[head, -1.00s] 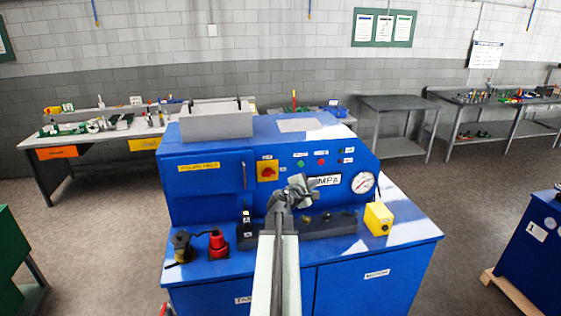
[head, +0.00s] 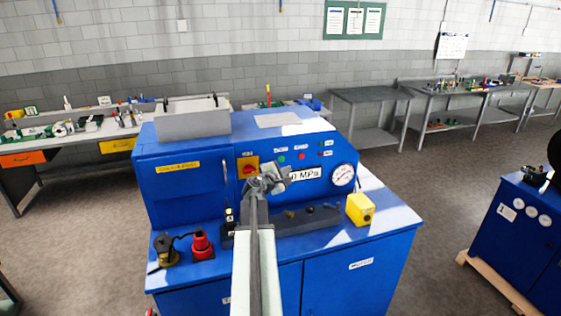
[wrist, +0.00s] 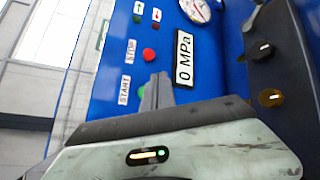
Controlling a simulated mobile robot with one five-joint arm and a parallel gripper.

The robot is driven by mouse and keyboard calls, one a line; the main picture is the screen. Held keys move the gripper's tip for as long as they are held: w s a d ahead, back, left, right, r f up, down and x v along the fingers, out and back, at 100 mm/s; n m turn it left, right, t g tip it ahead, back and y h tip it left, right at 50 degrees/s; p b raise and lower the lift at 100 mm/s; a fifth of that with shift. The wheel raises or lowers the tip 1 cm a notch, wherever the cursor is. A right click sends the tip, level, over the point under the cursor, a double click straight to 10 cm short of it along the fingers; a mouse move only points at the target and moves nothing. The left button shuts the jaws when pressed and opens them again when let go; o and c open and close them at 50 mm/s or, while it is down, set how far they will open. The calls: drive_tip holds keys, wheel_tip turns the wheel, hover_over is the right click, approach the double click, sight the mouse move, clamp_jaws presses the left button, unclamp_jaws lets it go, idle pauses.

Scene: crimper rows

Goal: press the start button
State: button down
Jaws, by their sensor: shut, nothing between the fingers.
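The blue machine (head: 190,192) has a control panel with a green button (head: 281,158) and a red button (head: 302,155). In the wrist view, the START label (wrist: 123,90) stands beside the green button (wrist: 140,92), which is partly hidden by my fingers. The red button (wrist: 149,54) is beside the STOP label (wrist: 130,52). My gripper (head: 273,178) is shut and empty, just below the buttons in the head view. Its fingertips (wrist: 158,82) overlap the green button's edge in the wrist view; I cannot tell whether they touch it.
A red part (head: 202,246) and a yellow box (head: 360,209) stand on the machine's ledge.

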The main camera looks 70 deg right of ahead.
drive_tip(key=shift+w+d, duration=0.7)
drive_tip(key=shift+d, duration=0.2)
drive_tip(key=shift+w+d, duration=0.65)
drive_tip(key=shift+d, duration=0.2)
drive_tip(key=shift+w+d, duration=0.1)
idle(0.6)
drive_tip(key=shift+w+d, duration=0.15)
drive_tip(key=shift+d, duration=0.1)
drive_tip(key=shift+w+d, duration=0.35)
drive_tip(key=shift+d, duration=0.05)
idle(0.7)
idle(0.4)
drive_tip(key=shift+s+a, duration=0.55)
drive_tip(key=shift+a, duration=0.2)
drive_tip(key=s+a, duration=0.1)
drive_tip(key=a, duration=0.1)
drive_tip(key=s+a, duration=0.2)
drive_tip(key=shift+s, duration=0.1)
